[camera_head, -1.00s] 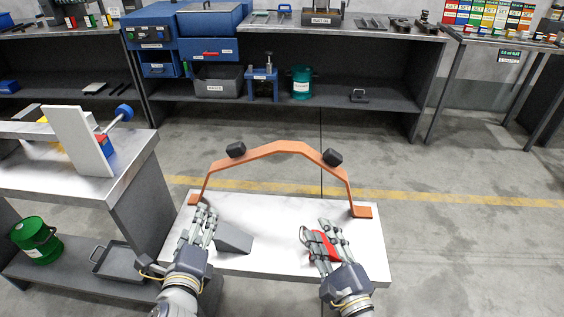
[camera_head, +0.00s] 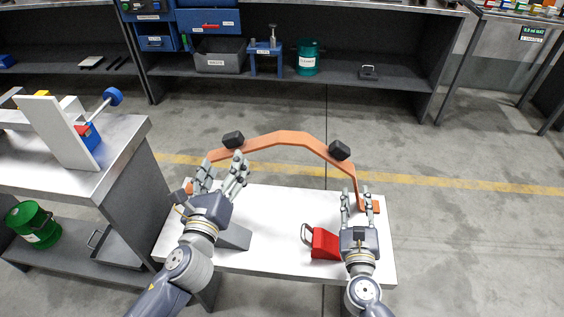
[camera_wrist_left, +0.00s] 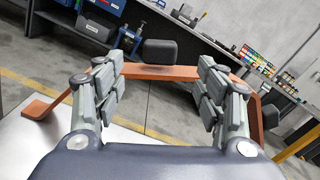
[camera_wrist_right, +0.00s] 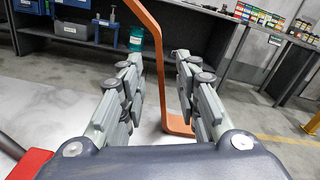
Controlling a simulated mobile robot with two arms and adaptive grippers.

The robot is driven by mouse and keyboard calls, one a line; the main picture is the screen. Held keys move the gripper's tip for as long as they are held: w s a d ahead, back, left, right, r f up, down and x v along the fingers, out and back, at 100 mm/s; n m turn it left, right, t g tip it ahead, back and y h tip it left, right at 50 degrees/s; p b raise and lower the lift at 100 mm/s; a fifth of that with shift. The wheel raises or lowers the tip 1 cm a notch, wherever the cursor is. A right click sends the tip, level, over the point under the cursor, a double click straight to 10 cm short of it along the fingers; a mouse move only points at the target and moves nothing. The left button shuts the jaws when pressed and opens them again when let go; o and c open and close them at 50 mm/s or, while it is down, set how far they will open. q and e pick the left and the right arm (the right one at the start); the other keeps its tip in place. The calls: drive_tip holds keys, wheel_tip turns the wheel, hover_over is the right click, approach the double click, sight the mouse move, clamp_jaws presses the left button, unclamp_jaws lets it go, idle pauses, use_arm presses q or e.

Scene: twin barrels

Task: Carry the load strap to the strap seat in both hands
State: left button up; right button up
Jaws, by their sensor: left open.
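The load strap (camera_head: 280,138) is an orange arch with two black pads, standing at the back of a small white table. My left gripper (camera_head: 222,168) is open beside the arch's left part. In the left wrist view the strap's orange band (camera_wrist_left: 150,72) and a black pad lie ahead, between the spread fingers. My right gripper (camera_head: 356,200) is open just in front of the strap's right foot. In the right wrist view the strap's right leg (camera_wrist_right: 158,70) shows beyond the gap between the fingers. I see no contact. I cannot identify the strap seat.
A red block with a handle (camera_head: 324,243) sits left of my right gripper, and a grey wedge (camera_head: 235,237) is by my left wrist. A metal bench (camera_head: 122,150) with a white panel stands left. Shelving is at the back, with clear floor between.

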sight(232, 144)
use_arm(q)
drive_tip(key=w, duration=0.8)
drive_tip(key=shift+w+d, duration=0.25)
drive_tip(key=shift+d, duration=0.05)
use_arm(e)
drive_tip(key=w, duration=0.8)
drive_tip(key=shift+w+d, duration=0.2)
drive_tip(key=shift+d, duration=0.15)
use_arm(q)
drive_tip(key=c, duration=0.9)
use_arm(e)
clamp_jaws()
use_arm(q)
clamp_jaws()
